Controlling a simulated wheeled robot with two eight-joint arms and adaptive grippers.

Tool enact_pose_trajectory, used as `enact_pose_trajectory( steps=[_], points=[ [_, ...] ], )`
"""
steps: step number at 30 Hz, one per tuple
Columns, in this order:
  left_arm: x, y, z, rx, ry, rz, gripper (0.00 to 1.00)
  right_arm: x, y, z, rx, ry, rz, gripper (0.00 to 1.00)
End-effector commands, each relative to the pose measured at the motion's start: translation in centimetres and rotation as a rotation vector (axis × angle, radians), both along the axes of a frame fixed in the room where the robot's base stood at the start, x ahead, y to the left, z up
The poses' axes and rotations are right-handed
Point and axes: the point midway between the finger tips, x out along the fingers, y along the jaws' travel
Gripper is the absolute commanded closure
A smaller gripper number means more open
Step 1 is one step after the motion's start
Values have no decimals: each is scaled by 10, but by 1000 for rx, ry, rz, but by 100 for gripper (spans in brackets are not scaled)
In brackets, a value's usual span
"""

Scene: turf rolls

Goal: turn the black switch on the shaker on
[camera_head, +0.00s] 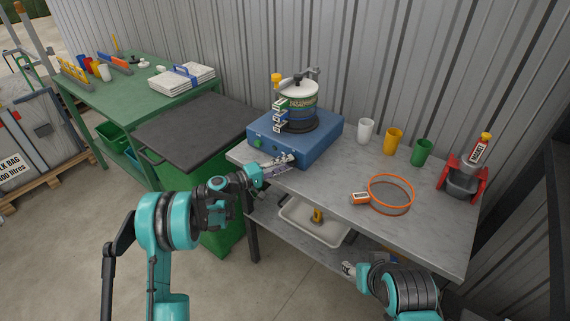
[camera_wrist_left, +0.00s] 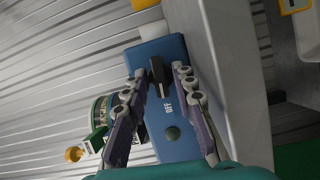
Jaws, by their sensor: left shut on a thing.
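The shaker (camera_head: 322,138) is a blue box with a banded pot (camera_head: 297,93) on top, standing at the left end of the grey bench. My left gripper (camera_head: 291,158) reaches its front face. In the left wrist view, the black switch (camera_wrist_left: 157,77) on the shaker (camera_wrist_left: 150,50) sits between the two fingertips, and the gripper is shut on it. In the head view the gripper hides the switch. My right gripper (camera_head: 349,269) is low at the bench's front edge, and its fingers are too small to judge.
On the bench (camera_head: 335,182), white (camera_head: 366,131), yellow (camera_head: 393,141) and green (camera_head: 422,152) cups stand behind an orange-rimmed sieve (camera_head: 390,194). A red-handled holder with a bottle (camera_head: 481,149) is at the right. A white tray (camera_head: 300,230) lies on the lower shelf.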

Motion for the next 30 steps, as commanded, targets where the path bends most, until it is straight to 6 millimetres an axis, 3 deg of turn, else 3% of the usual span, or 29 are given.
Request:
enact_pose_trajectory(
  steps=[30],
  points=[
    [-2,-5,6,741,-541,-2,100,0,0,30,0,0,0,53]
  ],
)
